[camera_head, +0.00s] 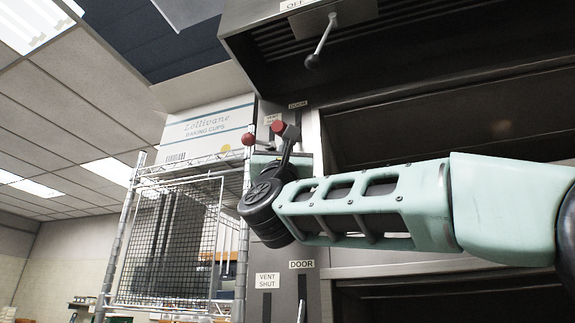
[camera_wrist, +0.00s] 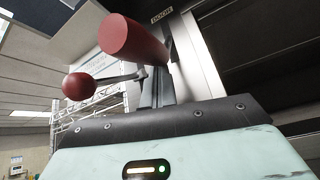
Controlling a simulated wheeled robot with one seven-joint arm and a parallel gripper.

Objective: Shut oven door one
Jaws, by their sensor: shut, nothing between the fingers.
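The oven's dark metal front fills the right of the head view, with a wide dark upper opening (camera_head: 440,120). Which deck is number one cannot be read. A red cylindrical grip (camera_head: 278,127) on the oven's side panel, by a DOOR label (camera_head: 298,105), looms large in the wrist view (camera_wrist: 133,40). A lever with a red ball (camera_head: 249,139) is left of it, also in the wrist view (camera_wrist: 78,86). My gripper (camera_head: 288,146) is shut and empty, its fingertips (camera_wrist: 155,88) just below or beside the red grip. Whether they touch it is unclear.
A wire rack (camera_head: 175,240) stands close on the left, with a baking cups box (camera_head: 208,128) on top. A hood with a hanging lever (camera_head: 320,42) juts out above. A lower deck (camera_head: 450,305) with its own DOOR label (camera_head: 301,264) is below my arm.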

